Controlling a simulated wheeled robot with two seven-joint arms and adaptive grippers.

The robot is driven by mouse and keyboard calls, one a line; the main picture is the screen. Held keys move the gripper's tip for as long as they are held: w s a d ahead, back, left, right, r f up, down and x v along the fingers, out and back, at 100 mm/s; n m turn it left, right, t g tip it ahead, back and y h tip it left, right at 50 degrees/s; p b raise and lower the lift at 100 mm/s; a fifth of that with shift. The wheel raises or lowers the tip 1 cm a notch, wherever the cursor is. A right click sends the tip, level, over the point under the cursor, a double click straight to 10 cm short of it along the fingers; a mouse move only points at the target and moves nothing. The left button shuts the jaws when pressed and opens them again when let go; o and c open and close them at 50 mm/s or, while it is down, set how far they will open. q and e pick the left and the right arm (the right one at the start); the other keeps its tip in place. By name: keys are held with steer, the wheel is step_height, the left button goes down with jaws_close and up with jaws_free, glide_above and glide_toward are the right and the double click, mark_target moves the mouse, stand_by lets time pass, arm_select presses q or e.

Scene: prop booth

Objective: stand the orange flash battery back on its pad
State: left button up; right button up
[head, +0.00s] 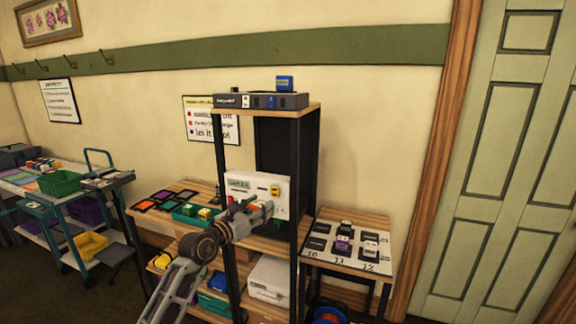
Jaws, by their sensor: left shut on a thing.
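My left gripper (262,211) is in front of the white box (242,184) on the middle shelf of the black-framed rack. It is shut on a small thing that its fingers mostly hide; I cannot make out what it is. A small yellow-orange block (275,190) shows on the front of the white box, just above the fingers. I cannot tell whether it is the flash battery. A pale board (320,258) with dark, numbered pads lies on the low table at the right. A black-and-green block (346,226) and a purple block (342,243) stand on it. My right gripper is out of view.
The rack's black posts (294,250) stand close to my left arm. A grey device (262,101) with a blue block (284,83) sits on the rack's top. Left of it, a wooden table holds coloured squares (165,197) and a green tray (187,214). A loaded cart (70,190) stands farther left.

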arm_select(q)
steer(key=s+a+f+n+t+y, duration=0.1)
steer(key=s+a+f+n+y, duration=0.2)
steer(key=s+f, duration=0.8)
steer(key=s+a+f+n+t+y, duration=0.2)
steer(key=s+a+f+y, duration=0.5)
steer(key=f, duration=0.9)
steer(key=shift+s+a+n, duration=0.9)
steer(key=shift+s+a, duration=0.5)
steer(key=shift+s, duration=0.95)
steer(key=shift+r, duration=0.1)
